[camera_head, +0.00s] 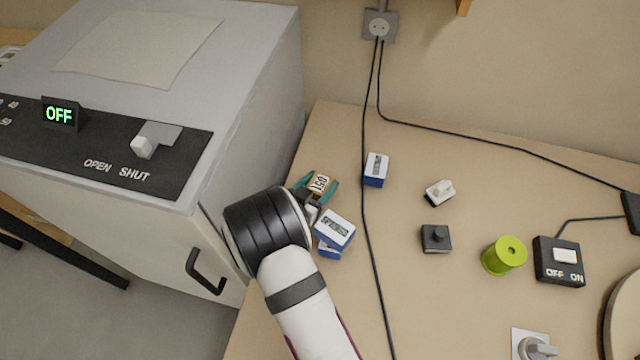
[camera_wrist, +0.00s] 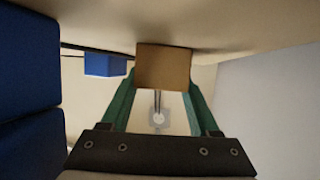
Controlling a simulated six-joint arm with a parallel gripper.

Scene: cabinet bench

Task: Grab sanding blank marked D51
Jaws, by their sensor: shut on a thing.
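The sanding blank marked D51 (camera_head: 320,183) is a small tan block with a white label. In the head view it sits between the teal fingers of my gripper (camera_head: 318,187), near the bench's left edge. In the wrist view the plain brown face of the blank (camera_wrist: 163,67) shows between the fingertips of my gripper (camera_wrist: 162,85). The gripper is shut on it. I cannot tell whether the blank still touches the bench.
Blue-and-white blocks (camera_head: 335,229) are stacked close beside my gripper. Another blue block (camera_head: 375,170) stands to the right by a black cable (camera_head: 367,215). The grey cabinet (camera_head: 250,110) is close on the left.

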